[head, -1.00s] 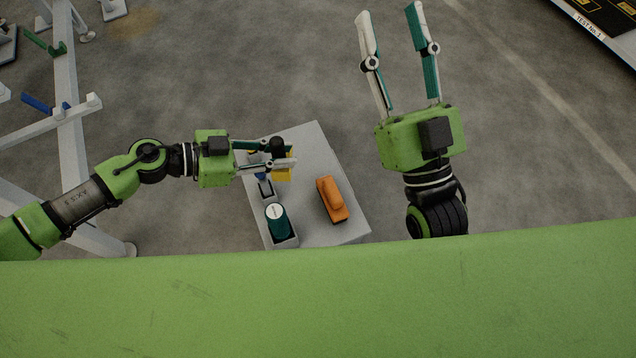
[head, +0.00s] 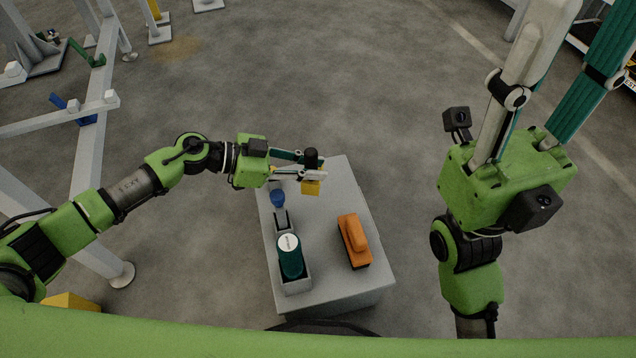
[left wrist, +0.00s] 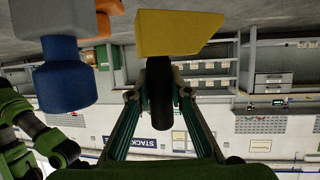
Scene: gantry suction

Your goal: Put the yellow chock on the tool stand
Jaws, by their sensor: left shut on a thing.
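The yellow chock (head: 311,188) has a black upright grip (head: 311,157). My left gripper (head: 301,165) is shut on that grip, with the yellow body below the fingers. In the left wrist view the yellow chock (left wrist: 178,33) sits beyond the fingertips, and the black grip (left wrist: 160,92) is between the fingers. The chock is over the far part of a grey block-shaped stand (head: 325,268); I cannot tell whether it touches the top. My right gripper (head: 560,55) is open and empty at the upper right, its fingertips cut off by the frame.
The blue cap is close beside my left gripper. A grey frame (head: 88,160) stands at left. The floor beyond the stand is clear.

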